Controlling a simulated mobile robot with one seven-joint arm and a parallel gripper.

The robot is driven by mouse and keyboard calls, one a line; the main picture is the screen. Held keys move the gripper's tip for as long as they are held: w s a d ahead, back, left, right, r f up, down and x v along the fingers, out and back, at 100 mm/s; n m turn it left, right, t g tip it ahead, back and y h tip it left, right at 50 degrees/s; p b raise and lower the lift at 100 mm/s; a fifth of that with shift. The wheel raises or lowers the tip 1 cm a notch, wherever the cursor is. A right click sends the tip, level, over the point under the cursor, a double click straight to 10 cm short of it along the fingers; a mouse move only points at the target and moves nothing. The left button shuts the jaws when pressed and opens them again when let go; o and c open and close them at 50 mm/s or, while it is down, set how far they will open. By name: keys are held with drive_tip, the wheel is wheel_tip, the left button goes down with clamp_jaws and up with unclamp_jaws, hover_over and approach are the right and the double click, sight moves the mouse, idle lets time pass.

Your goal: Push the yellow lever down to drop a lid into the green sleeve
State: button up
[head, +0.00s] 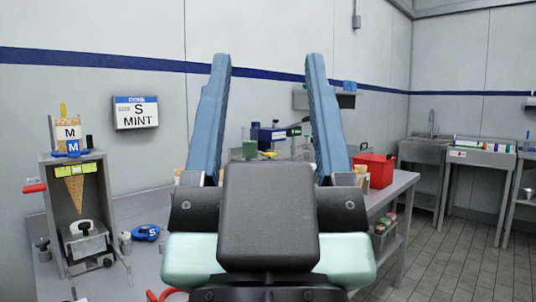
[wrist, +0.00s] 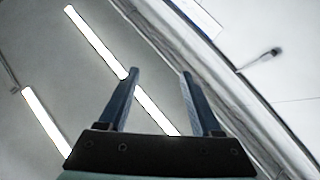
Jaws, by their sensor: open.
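My gripper (head: 267,60) is raised in front of the head camera, with its two blue fingers spread wide and nothing between them. In the wrist view my gripper (wrist: 160,75) is also open and empty, pointing toward the ceiling. Between the fingers in the head view, farther back on the counter, a green cup-like piece (head: 250,149) may be the green sleeve. A small yellow piece (head: 269,154) beside it may be the yellow lever; both are too small to be sure. My gripper is well apart from both, and its body hides the counter in front of them.
A dark blue box (head: 268,136) is at the back, a red box (head: 374,170) at the counter's right. Floor at right is clear.

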drive_tip(key=shift+r, duration=0.3)
drive_tip(key=c, duration=0.5)
wheel_tip(320, 180, up, 5)
drive_tip(key=p, duration=0.5)
drive_tip(key=shift+f, duration=0.2)
clamp_jaws()
wheel_tip(320, 180, up, 20)
drive_tip(key=p, duration=2)
drive_tip(key=shift+r+p, duration=0.25)
drive_tip(key=shift+p, duration=0.1)
